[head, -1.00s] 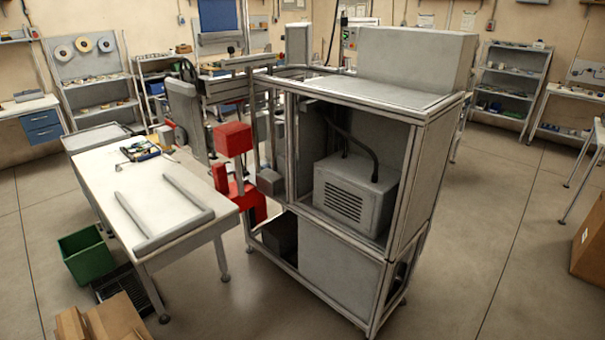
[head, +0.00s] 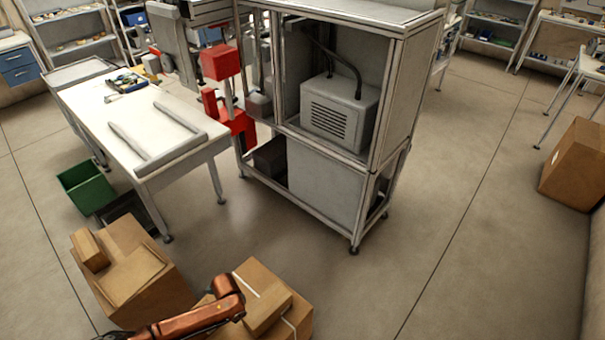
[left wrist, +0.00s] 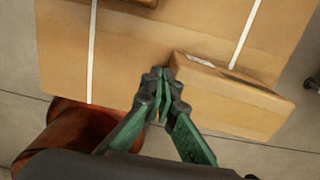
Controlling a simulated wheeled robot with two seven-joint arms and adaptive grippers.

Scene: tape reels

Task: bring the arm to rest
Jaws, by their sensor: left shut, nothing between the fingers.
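My left arm (head: 205,312) comes in at the bottom of the head view, copper-coloured, over cardboard boxes on the floor. Its gripper is hidden in that view. In the left wrist view my left gripper (left wrist: 160,85) has green fingers with dark tips that meet, and nothing is held. Beyond the fingertips is a strapped cardboard box (left wrist: 140,50) with a smaller box (left wrist: 230,92) on it. I cannot tell whether the fingers touch either box. My right gripper is not in view. No tape reel is seen in the current views.
A white table (head: 130,115) stands at the left, with a green bin (head: 85,188) on the floor beside it. A metal-framed machine cabinet (head: 325,180) stands in the middle. More boxes lie at the lower left (head: 130,275) and far right (head: 575,160). Floor (head: 460,220) is clear right of the cabinet.

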